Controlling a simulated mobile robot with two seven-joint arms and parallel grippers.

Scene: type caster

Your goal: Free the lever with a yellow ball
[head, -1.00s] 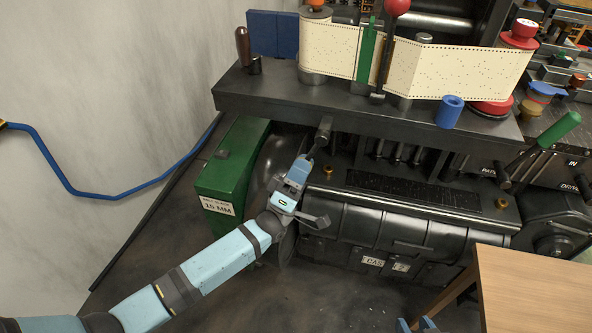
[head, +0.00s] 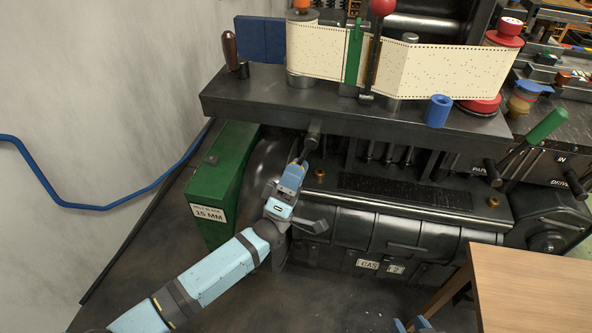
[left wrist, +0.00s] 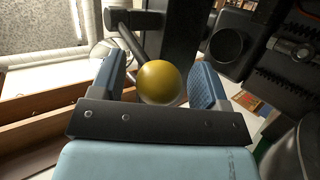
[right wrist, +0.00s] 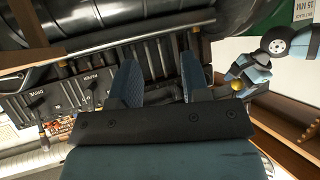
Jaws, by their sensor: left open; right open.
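The lever's yellow ball (left wrist: 158,82) sits between the two fingers of my left gripper (left wrist: 160,85) in the left wrist view. That gripper is open, with gaps seen on both sides of the ball. The lever's dark rod (left wrist: 128,38) runs from the ball up to a dark pivot. In the head view my left gripper (head: 298,166) is just below the dark pivot (head: 313,135) and hides the ball. In the right wrist view the ball (right wrist: 238,85) shows small at my left gripper. My right gripper (right wrist: 158,85) is open and empty; only its tips show in the head view.
A green box marked 15 MM (head: 218,185) stands left of my left gripper. The black machine bed (head: 350,125) overhangs behind it, and a dark ribbed casing (head: 400,235) lies to its right. A wooden table (head: 535,290) fills the lower right.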

